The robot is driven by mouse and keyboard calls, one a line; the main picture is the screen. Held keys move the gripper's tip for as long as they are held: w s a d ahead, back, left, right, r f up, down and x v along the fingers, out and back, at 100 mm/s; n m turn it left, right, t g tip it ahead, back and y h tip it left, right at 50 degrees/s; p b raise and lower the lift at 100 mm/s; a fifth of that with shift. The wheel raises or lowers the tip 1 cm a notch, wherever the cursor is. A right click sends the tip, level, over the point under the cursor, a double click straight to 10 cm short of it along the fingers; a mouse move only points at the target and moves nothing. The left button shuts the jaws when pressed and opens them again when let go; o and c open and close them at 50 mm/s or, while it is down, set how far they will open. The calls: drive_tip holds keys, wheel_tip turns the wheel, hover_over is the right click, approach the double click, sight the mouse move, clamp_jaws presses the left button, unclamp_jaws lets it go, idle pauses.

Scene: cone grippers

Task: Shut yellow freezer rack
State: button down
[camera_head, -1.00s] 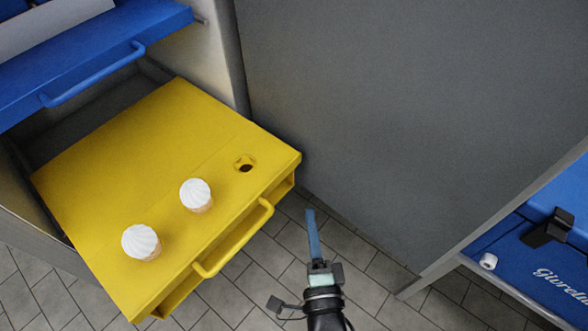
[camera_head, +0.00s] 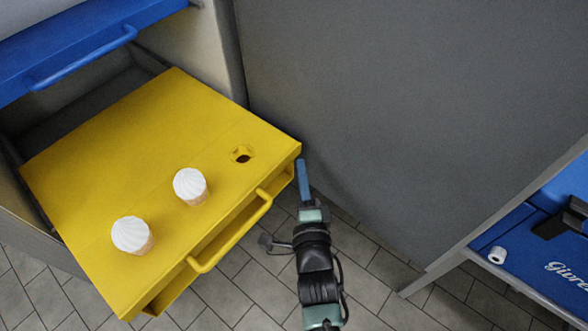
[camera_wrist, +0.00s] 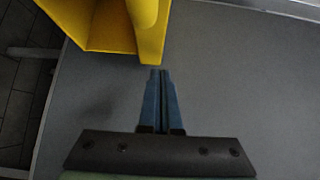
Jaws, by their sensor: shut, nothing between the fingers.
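The yellow freezer rack (camera_head: 110,170) is pulled out of the freezer at the left of the head view. It has a bar handle (camera_head: 232,235) on its front and a round hole near its right front corner. Two ice cream cones, one farther (camera_head: 190,186) and one nearer (camera_head: 132,235), stand in it with white swirled tops showing. My gripper (camera_head: 302,162) is shut and empty, its blue fingertips close beside the rack's right front corner. Contact cannot be told. In the wrist view the shut fingers (camera_wrist: 160,72) point just below the rack's yellow corner (camera_wrist: 150,40).
A blue rack (camera_head: 75,45) with its own handle is above the yellow one. A large grey panel (camera_head: 390,110) stands right of the freezer. At the far right is a blue unit (camera_head: 530,245) with a white roll (camera_head: 497,255). Tiled floor (camera_head: 225,300) lies below.

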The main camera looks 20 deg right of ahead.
drive_tip(key=shift+w+a+b, duration=0.35)
drive_tip(key=shift+w+a, duration=0.2)
drive_tip(key=shift+w, duration=0.3)
drive_tip(key=shift+w, duration=0.1)
